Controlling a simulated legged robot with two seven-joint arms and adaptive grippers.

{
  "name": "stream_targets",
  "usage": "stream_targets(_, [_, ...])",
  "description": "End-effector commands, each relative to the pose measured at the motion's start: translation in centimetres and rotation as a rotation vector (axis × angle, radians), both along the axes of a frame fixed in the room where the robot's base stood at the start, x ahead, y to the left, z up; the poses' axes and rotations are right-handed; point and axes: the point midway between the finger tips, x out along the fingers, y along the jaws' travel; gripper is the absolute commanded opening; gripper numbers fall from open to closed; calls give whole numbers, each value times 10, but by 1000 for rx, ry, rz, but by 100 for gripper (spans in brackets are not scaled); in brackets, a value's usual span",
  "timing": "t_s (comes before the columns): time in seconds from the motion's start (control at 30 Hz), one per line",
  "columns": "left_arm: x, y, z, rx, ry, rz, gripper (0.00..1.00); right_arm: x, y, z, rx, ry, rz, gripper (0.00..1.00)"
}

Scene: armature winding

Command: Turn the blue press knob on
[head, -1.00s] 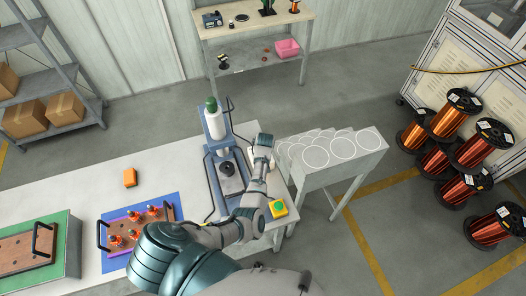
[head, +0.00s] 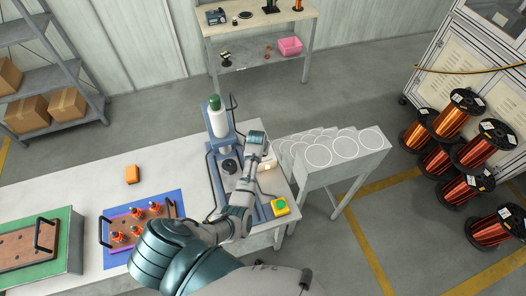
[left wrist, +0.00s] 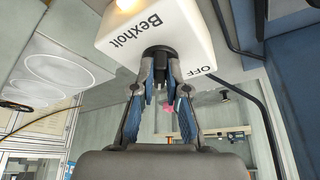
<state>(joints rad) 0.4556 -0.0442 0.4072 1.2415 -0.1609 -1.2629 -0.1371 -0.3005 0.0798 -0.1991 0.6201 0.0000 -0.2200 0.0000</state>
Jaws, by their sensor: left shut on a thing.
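The blue press (head: 217,140) stands on the bench in the head view, with a white and green cylinder on top. In the left wrist view a white control box (left wrist: 150,28) reads "Bexholt" and "OFF". A dark knob (left wrist: 158,54) sticks out of its face. My left gripper (left wrist: 159,66) is shut on this knob, with a finger on either side. The knob's pointer is hidden, so its setting cannot be read. In the head view my left arm reaches the press's right side, where the white box (head: 267,163) partly shows. My right gripper is not in view.
A yellow box with a green button (head: 280,206) sits at the bench's right corner. A grey stand with white discs (head: 335,150) is close on the right. A lamp (left wrist: 127,4) glows on the box.

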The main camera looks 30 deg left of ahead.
Motion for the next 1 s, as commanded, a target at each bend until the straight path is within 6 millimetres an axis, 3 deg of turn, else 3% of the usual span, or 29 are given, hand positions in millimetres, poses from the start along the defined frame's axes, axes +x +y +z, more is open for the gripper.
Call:
stream_targets(0.23, [5, 1, 6, 7, -16, -1, 0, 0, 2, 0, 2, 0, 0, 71])
stream_targets(0.3, [5, 1, 6, 7, -16, -1, 26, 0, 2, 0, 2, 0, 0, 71])
stream_targets(0.37, [4, 1, 5, 6, -14, -1, 39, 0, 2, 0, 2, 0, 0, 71])
stream_targets(0.73, [-1, -1, 7, 3, -9, 0, 39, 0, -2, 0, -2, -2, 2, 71])
stream_targets(0.87, [-7, -2, 24, 3, -8, -1, 39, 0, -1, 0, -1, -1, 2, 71])
stream_targets(1.0, [-17, -5, 54, 3, -10, 0, 39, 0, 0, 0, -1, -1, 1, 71])
